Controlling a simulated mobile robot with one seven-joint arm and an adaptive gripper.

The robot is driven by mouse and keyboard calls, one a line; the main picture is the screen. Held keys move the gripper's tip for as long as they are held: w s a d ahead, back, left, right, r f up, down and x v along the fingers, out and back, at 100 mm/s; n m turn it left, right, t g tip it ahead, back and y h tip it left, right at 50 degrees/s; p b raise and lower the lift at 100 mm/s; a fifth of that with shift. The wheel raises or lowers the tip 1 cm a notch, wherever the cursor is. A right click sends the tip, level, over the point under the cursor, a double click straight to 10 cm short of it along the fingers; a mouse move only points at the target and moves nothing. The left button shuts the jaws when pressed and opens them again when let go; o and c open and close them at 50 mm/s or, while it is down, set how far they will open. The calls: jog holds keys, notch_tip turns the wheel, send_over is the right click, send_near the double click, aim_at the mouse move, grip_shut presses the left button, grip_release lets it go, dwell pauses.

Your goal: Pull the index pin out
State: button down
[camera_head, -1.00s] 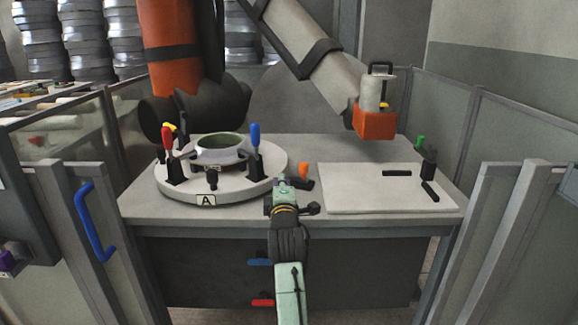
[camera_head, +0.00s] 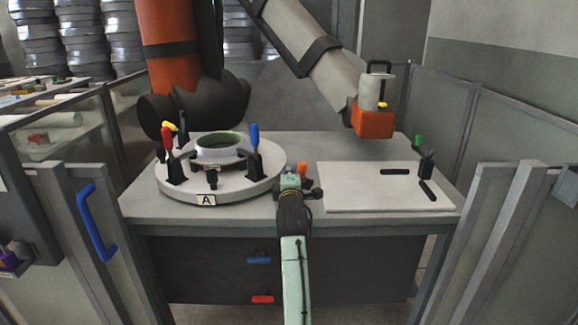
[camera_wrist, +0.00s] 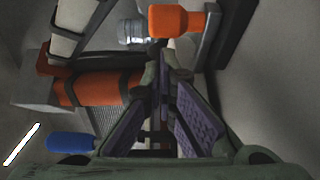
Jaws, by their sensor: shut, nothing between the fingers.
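The index pin's orange knob (camera_head: 302,169) stands at the right edge of the round turntable (camera_head: 240,193), marked A. It also shows large at the top of the wrist view (camera_wrist: 175,20). My gripper (camera_head: 289,176) is just in front of and left of the knob in the head view, and hides much of the pin's black base. In the wrist view my gripper's dark pads (camera_wrist: 165,65) converge with nothing between them, and the knob lies beyond the tips. Whether a finger touches the knob I cannot tell.
The turntable carries a ring mould (camera_head: 219,148) and upright clamps with red, yellow and blue (camera_head: 254,134) handles. A white board (camera_head: 350,192) lies right on the bench. A large orange and white robot arm (camera_head: 305,45) hangs above. Fence panels flank the bench.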

aim_at(299, 171)
jog(key=shift+w, duration=1.35)
jog(key=shift+d, duration=0.1)
jog(key=d, duration=0.1)
jog(key=s+d, duration=0.1)
jog(key=shift+d+f, duration=0.1)
jog(key=shift+d, duration=0.25)
jog(key=shift+s, duration=0.15)
